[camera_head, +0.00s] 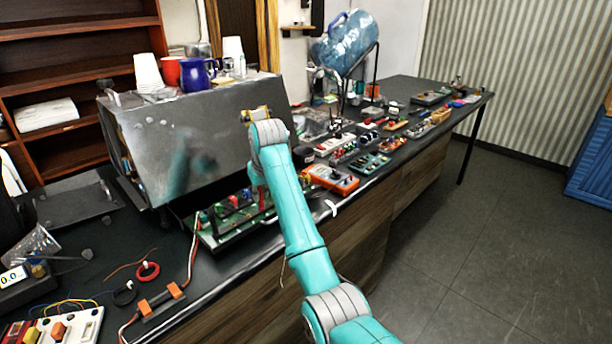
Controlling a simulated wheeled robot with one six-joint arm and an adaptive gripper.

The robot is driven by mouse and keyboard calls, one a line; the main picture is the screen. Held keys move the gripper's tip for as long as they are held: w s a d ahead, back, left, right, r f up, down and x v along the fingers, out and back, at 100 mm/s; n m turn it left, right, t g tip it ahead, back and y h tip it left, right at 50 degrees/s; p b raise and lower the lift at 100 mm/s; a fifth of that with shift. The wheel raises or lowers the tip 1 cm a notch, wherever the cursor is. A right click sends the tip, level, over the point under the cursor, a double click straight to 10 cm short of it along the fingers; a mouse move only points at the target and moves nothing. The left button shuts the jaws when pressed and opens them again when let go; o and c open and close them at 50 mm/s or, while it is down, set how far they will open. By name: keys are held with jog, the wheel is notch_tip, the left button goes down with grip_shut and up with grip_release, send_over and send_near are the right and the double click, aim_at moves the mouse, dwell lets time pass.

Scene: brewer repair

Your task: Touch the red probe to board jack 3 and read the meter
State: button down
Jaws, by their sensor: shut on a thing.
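The green board (235,233) lies on the bench in front of the grey brewer housing, with several small coloured parts on it. My teal arm reaches over from the lower right and its wrist bends down over the board's right part. My gripper (262,190) is mostly hidden by my own arm. A thin red piece, which looks like the red probe (262,200), shows just below the wrist. Whether its tip touches a jack cannot be seen, and jack 3 cannot be picked out. A display (12,278) at the far left seems to read 0.0; I cannot tell whether it is the meter.
The grey housing (190,140) stands close behind the board, with cups and a blue mug (197,75) on top. An orange device (332,180) lies right of my wrist. Several small parts line the bench farther back. A red ring (147,271) and wires lie left of the board.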

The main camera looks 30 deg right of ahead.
jog(key=c, duration=1.1)
grip_release()
jog(key=shift+r, duration=0.1)
